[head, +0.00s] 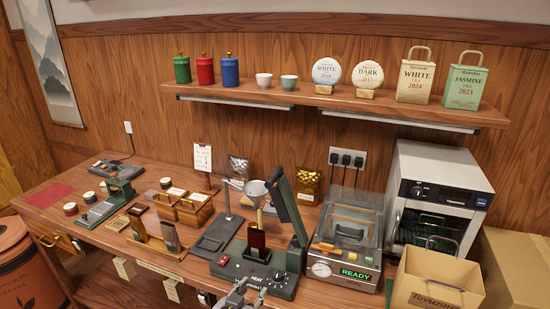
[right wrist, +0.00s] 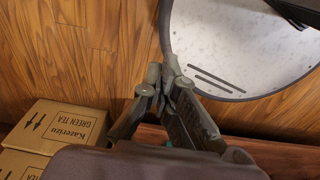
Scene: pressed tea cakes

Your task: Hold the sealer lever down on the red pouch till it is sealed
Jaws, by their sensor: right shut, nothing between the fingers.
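The heat sealer (head: 285,284) stands at the front of the wooden table, with a red button on its base. Its dark green lever (head: 284,208) is raised and leans back. The red pouch (head: 257,238) stands upright at the sealer, dark red and partly in front of the funnel stand; whether it sits between the jaws is hard to tell. My left gripper (head: 250,290) is low in front of the sealer, fingers apart, nothing visible between them, clear of the lever. My right gripper (right wrist: 168,84) is shut and empty, away from the sealer, above the wooden floor.
A vacuum machine (head: 349,262) reading READY is right of the sealer. A funnel stand (head: 228,220) and wooden trays crowd the left.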

